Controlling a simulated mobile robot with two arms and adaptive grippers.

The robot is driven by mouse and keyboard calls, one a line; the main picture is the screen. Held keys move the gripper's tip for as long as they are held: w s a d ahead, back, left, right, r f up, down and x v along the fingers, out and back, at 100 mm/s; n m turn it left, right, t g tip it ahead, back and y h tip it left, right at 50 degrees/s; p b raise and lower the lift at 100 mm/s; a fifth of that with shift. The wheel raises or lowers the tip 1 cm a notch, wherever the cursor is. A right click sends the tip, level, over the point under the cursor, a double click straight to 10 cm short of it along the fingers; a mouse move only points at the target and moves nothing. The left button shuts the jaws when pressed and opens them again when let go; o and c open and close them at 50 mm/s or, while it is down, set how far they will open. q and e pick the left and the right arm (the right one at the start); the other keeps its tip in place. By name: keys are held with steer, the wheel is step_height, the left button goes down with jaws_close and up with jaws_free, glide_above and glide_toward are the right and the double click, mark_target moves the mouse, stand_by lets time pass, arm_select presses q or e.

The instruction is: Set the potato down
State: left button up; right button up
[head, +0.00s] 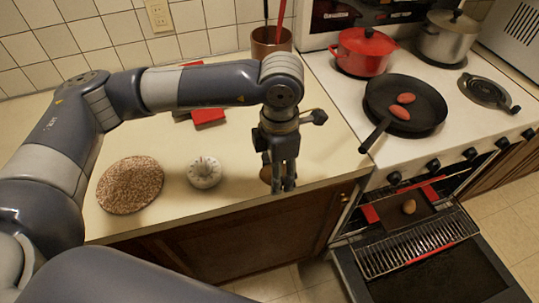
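My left gripper (281,187) points down at the front edge of the counter, to the right of the white ring-shaped item. A brown rounded thing (266,174), possibly a potato, shows just left of and behind its fingers and is mostly hidden by them. I cannot tell whether the fingers grip it or whether it rests on the counter. Another potato-like brown item (409,206) lies on a dark tray in the open oven. Two reddish potato-shaped items (400,112) lie in the black frying pan (428,118) on the stove. My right gripper is out of view.
A speckled round mat (130,185) and the white ring-shaped item (204,172) are on the counter (235,150). A red item (208,117) and a copper pot (271,42) stand farther back. A red pot (364,52) and a steel pot (447,38) stand on the stove. The oven door (440,275) hangs open.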

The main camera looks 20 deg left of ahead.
arm_select(q)
steer(key=s+d+b, duration=0.1)
steer(key=s+d, duration=0.2)
steer(key=s, duration=0.2)
steer(key=a+m, duration=0.3)
steer(key=m, duration=0.3)
steer(key=a+m, duration=0.3)
steer(key=m, duration=0.3)
steer(key=a+m, duration=0.3)
steer(key=m, duration=0.3)
steer(key=shift+w+a+f+m, duration=0.1)
steer(key=shift+a+f+m, duration=0.1)
steer(key=shift+m, duration=0.1)
steer(key=a+m, duration=0.1)
steer(key=m, duration=0.1)
steer(key=a+m, duration=0.1)
steer(key=m, duration=0.1)
steer(key=shift+s+a+m, duration=0.25)
steer(key=shift+a+m, duration=0.1)
steer(key=shift+m, duration=0.65)
steer(key=d+r+n, duration=0.1)
steer(key=d+n, duration=1.1)
steer(key=n, duration=1.2)
steer(key=shift+w+d+n, duration=0.15)
steer(key=shift+n, duration=0.15)
